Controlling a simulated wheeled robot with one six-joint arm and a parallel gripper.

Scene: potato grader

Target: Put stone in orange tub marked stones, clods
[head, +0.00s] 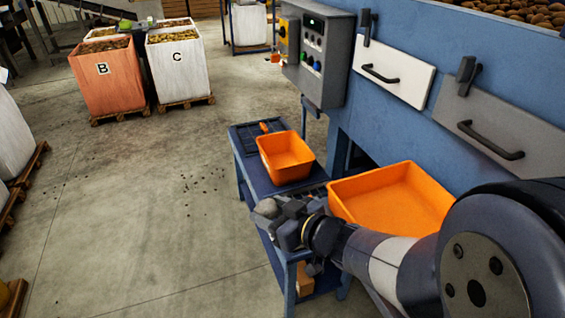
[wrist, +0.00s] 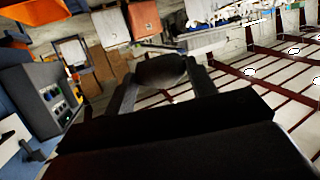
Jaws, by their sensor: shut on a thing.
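My gripper (head: 272,212) is shut on a roundish grey stone (head: 267,207) and holds it beside the front left corner of the larger orange tub. In the wrist view the stone (wrist: 160,69) is dark and sits between the two fingers. A smaller orange tub (head: 286,171) stands on the blue bench, behind and slightly right of the stone. A larger, wider orange tub (head: 386,212) is to the right of my gripper, partly hidden by my arm. I cannot read any marking on either tub.
The blue bench (head: 246,172) carries a dark tray and a small orange-handled item behind the smaller tub. A grey control box (head: 318,60) and blue machine with handled panels rise at the right. Boxes B (head: 103,85) and C (head: 178,72) stand far left. The concrete floor is mostly clear.

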